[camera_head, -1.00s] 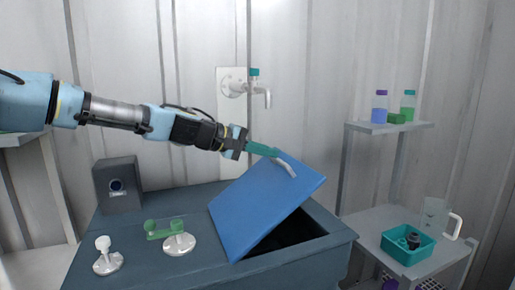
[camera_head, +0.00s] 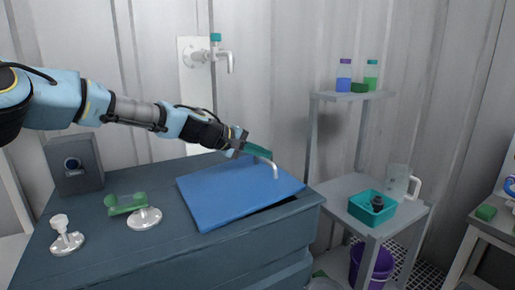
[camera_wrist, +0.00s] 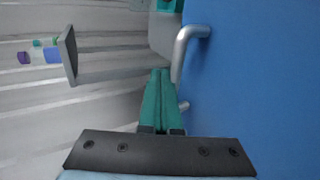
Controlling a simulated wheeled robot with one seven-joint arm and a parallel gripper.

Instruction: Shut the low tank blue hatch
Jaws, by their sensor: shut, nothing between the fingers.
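The blue hatch (camera_head: 235,192) lies low over the opening of the low dark grey-blue tank (camera_head: 130,250). A dark gap shows under its right front edge, so it is slightly raised. Its bent metal handle (camera_head: 268,165) stands at the far right part of the lid; it also shows in the wrist view (camera_wrist: 188,48). My gripper (camera_head: 258,151) is shut and empty, its teal fingers beside the handle. In the wrist view the fingers (camera_wrist: 160,100) are together, close to the blue surface (camera_wrist: 255,80). I cannot tell whether they touch it.
A green-handled valve (camera_head: 128,207), a white fitting (camera_head: 65,238) and a dark box (camera_head: 75,165) stand on the tank's left. At right are a side table with a teal bin (camera_head: 372,207) and a shelf with bottles (camera_head: 344,75). A tap (camera_head: 215,55) is on the wall behind.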

